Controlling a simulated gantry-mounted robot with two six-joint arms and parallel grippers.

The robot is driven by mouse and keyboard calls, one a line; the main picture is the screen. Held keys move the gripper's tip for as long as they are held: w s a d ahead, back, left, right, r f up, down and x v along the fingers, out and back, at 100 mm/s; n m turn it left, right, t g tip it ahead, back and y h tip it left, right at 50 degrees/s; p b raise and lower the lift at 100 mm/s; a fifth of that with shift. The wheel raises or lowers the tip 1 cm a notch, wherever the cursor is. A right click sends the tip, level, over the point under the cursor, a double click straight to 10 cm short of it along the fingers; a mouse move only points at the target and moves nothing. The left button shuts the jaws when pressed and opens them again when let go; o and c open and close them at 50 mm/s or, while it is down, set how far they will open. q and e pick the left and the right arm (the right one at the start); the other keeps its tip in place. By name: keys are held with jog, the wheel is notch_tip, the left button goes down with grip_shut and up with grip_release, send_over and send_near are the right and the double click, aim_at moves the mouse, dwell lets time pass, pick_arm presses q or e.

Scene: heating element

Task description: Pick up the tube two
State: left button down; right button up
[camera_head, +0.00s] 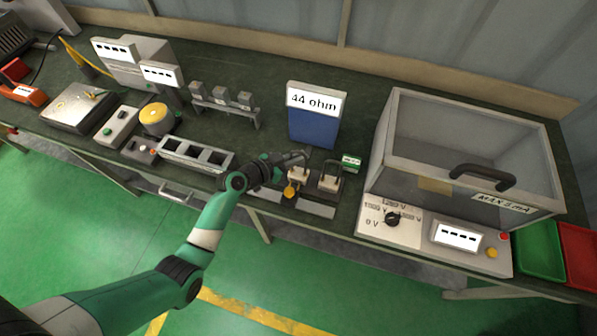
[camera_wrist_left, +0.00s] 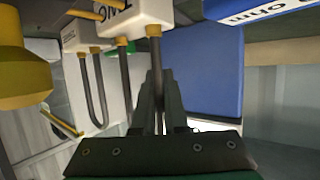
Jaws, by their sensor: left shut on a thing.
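Two U-shaped dark metal tubes with white end blocks stand side by side in a fixture at the front of the bench, below the blue box. The left tube (camera_head: 297,175) and the right tube (camera_head: 330,181) show in the head view. My left gripper (camera_head: 301,157) is at the top of the left tube. In the left wrist view, my left gripper (camera_wrist_left: 160,88) is shut on a dark leg of the nearer tube (camera_wrist_left: 155,58); the other tube (camera_wrist_left: 91,95) is beside it. My right gripper is not in view.
The blue "44 ohm" box (camera_head: 313,127) stands behind, and a clear-lidded tester (camera_head: 455,150) is to the right. A grey slotted rack (camera_head: 197,156) is to the left. Green (camera_head: 538,250) and red bins are at far right.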

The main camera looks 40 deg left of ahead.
pick_arm(q)
jog(key=shift+r+p, duration=0.3)
jog(key=shift+r, duration=0.35)
jog(key=r, duration=0.1)
jog(key=r+p, duration=0.1)
jog(key=r, duration=0.1)
jog(key=shift+s+r+p, duration=0.1)
jog(key=shift+s+p, duration=0.2)
jog(key=s+d+r+p, duration=0.3)
jog(key=s+r+p, duration=0.4)
jog(key=s, duration=0.6)
jog(key=shift+d+r, duration=0.4)
jog(key=shift+r, duration=0.35)
